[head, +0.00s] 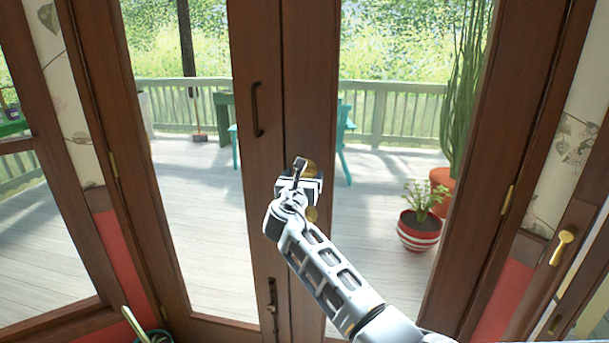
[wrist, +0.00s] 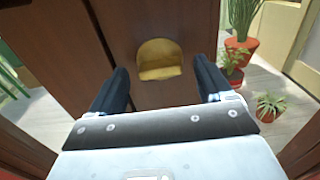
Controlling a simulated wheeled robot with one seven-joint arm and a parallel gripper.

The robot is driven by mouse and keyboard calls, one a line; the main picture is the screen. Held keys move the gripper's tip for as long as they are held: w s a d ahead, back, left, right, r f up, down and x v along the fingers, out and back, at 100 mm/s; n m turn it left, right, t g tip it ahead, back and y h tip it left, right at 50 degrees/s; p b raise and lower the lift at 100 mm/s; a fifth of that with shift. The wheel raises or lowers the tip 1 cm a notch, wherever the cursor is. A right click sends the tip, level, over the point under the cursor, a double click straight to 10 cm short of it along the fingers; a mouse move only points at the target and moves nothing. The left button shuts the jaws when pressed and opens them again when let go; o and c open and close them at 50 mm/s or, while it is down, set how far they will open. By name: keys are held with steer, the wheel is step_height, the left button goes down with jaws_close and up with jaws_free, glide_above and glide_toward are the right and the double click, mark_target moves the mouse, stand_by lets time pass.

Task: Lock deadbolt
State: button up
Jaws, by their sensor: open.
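The brass deadbolt (wrist: 158,55) sits on the brown door stile (wrist: 175,95). In the wrist view it shows between my two dark fingers, with a ridge across its face. In the head view its round brass plate (head: 312,167) is partly hidden behind my gripper (head: 300,172). My gripper is open, in front of the deadbolt, with one finger to each side. I cannot tell whether the fingers touch it. A second brass piece (head: 311,214) shows just below my gripper on the same stile.
The left door leaf has a dark vertical pull handle (head: 256,109) and a bolt (head: 272,295) low down. Through the glass are a wooden deck (head: 195,215) and a striped pot (head: 419,232). A brass lever (head: 561,247) is on a frame at right.

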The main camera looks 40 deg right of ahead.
steer(key=shift+w+d, duration=0.4)
steer(key=shift+d, duration=0.1)
steer(key=c, duration=1)
